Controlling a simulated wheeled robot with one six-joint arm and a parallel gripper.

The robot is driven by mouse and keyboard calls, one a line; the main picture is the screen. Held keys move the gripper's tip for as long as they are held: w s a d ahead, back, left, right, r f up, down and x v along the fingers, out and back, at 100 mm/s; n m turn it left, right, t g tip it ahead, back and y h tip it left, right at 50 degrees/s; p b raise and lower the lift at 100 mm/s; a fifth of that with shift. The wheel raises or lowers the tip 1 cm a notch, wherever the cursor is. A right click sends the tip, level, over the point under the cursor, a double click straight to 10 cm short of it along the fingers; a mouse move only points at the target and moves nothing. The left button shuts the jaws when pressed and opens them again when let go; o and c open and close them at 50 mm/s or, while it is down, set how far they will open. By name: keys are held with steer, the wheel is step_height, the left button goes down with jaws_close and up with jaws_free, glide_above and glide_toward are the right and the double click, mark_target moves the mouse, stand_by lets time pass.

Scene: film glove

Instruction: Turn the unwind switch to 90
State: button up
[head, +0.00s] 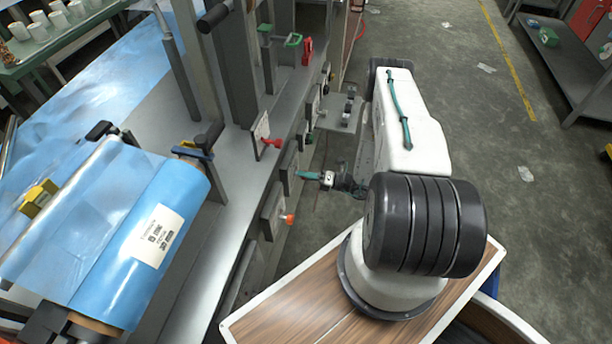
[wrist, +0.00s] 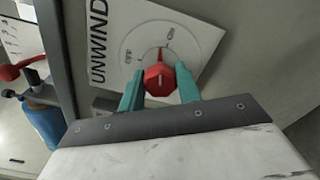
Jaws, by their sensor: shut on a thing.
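The unwind switch is a red knob (wrist: 159,79) on a white plate (wrist: 120,35) marked "UNWIND" in the wrist view. A dial arc with two small labels surrounds the knob, one left and one upper right. The knob's red pointer points up in the picture, between the two labels. My gripper (wrist: 160,84) has one teal finger on each side of the knob and is shut on it. In the head view my gripper (head: 301,174) reaches left to the machine's side panel, where the knob itself is hidden.
Another plate with an orange knob (head: 289,218) sits nearer on the machine's side. A red handle (head: 271,142) and green clamp (head: 293,40) are farther along. A blue film roll (head: 140,235) lies left.

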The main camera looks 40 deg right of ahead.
steer(key=shift+m, duration=1.6)
steer(key=o, duration=1)
steer(key=shift+c, duration=0.2)
steer(key=shift+s, duration=0.1)
steer(key=v, duration=0.7)
steer(key=shift+s+d, duration=0.25)
steer(key=shift+s, duration=0.05)
